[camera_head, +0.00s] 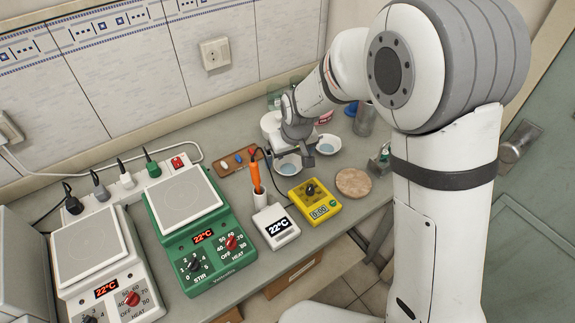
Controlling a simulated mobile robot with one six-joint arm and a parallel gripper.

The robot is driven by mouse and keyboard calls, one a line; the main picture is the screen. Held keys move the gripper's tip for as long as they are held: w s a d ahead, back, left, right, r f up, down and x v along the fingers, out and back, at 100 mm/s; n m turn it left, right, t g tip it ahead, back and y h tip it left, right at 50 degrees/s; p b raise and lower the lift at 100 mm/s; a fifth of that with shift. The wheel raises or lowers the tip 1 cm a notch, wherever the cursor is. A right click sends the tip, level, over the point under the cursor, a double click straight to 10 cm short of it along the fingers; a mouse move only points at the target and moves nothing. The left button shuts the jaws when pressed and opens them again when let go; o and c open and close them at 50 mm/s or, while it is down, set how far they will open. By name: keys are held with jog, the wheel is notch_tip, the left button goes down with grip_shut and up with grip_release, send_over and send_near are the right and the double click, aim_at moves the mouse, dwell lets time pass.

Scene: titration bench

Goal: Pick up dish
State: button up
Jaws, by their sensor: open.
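Two small white dishes with bluish insides show on the bench. One dish (288,167) lies directly below my gripper, and the other dish (328,144) lies just to its right. My gripper (296,153) points down and is open, with its fingers over or beside the nearer dish. I cannot tell whether the fingers touch it. The back part of that dish is hidden by my gripper.
A green hotplate (190,225) and a white hotplate (98,262) fill the left. A glass beaker (365,115) stands behind right.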

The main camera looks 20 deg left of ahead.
aim_at(287, 168)
jog(key=shift+x, duration=1.8)
jog(key=shift+d, duration=0.1)
jog(key=shift+c, duration=0.6)
jog(key=c, duration=0.9)
